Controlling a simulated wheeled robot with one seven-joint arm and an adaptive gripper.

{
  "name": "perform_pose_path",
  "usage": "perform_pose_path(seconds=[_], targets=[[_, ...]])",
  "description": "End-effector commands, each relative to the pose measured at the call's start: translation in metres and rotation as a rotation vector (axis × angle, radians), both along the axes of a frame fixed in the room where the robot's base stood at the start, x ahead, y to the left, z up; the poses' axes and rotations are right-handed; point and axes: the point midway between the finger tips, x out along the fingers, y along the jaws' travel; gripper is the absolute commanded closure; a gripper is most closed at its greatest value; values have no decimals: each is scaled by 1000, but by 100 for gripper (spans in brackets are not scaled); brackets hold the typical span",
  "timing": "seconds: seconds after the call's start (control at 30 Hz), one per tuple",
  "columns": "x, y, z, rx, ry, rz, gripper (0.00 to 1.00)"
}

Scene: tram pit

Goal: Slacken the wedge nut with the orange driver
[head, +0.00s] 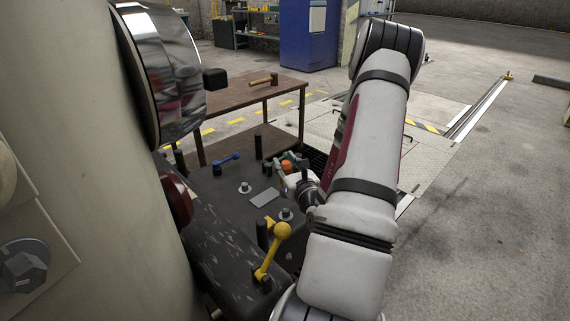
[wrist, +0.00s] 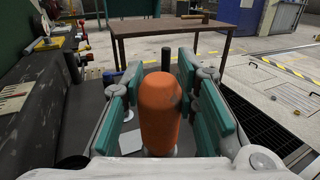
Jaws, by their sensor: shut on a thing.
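The orange driver (head: 287,166) stands at the far right part of the dark plate in the head view, between my gripper's fingers. In the wrist view its rounded orange body (wrist: 160,112) stands upright in the middle. My gripper (head: 290,161) is shut on the driver, with teal-padded fingers on both sides in the wrist view (wrist: 161,95). The driver's lower end and what lies under it are hidden. Two bolt heads or nuts on pale washers, one farther (head: 245,188) and one nearer (head: 286,213), show on the plate; I cannot tell whether either is the wedge nut.
A yellow ball-ended lever (head: 275,250) and a blue lever (head: 226,160) rise from the dark plate (head: 218,205). Dark posts stand near them. A brown table (head: 243,95) with a hammer (head: 263,79) stands behind. A dark grating (wrist: 255,122) lies right of the driver.

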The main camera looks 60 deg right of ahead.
Motion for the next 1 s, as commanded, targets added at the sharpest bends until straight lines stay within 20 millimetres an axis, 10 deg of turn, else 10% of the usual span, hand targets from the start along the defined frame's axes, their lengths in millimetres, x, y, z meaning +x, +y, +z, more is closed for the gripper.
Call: perform_pose_path(seconds=[0.6,1.0], targets=[[1,0,-57,0,0,1,100],[0,0,-56,-1,-1,1,100]])
